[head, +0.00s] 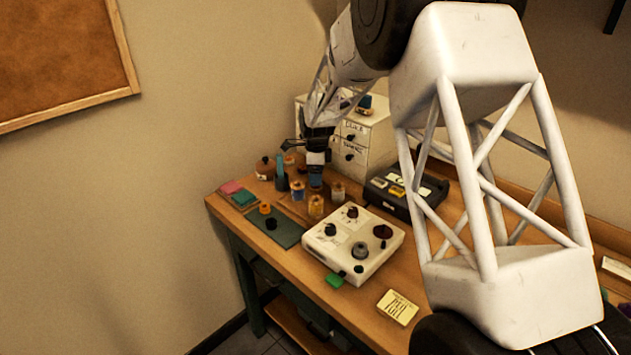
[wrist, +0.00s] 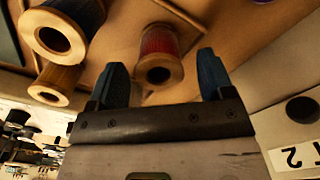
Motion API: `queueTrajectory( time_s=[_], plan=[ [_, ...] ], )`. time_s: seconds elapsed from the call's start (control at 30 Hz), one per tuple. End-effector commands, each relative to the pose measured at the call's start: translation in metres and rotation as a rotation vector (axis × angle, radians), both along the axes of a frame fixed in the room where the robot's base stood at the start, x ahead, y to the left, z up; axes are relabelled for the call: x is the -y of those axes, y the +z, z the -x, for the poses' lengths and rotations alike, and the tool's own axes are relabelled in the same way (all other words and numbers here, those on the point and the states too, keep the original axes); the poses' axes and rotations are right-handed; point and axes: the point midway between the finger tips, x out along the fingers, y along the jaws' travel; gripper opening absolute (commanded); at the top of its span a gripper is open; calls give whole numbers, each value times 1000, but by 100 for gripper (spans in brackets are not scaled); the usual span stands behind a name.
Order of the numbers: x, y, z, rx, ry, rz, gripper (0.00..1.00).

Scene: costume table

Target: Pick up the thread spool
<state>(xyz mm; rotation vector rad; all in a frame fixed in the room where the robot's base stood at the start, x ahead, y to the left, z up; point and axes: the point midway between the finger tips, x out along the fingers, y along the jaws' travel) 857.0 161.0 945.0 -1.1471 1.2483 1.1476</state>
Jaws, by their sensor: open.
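The fingers are apart and nothing is held. I cannot match the red spool there.
A white drawer cabinet (head: 377,142) stands close behind my gripper. A white box with knobs (head: 326,247) is in front, and a dark case (head: 386,203) is to the right. A jar (head: 265,170) and a teal upright thing (head: 281,174) are to the left.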

Motion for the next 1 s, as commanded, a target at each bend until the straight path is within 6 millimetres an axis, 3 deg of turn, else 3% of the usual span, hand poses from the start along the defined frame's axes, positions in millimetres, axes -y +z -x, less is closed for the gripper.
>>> queueTrajectory(
  time_s=[0.27,0.83,1.0],
  plan=[
    [0,-24,0,0,0,0,74],
    [0,-25,0,1,0,0,74],
    [0,-25,0,1,0,0,50]
  ],
)
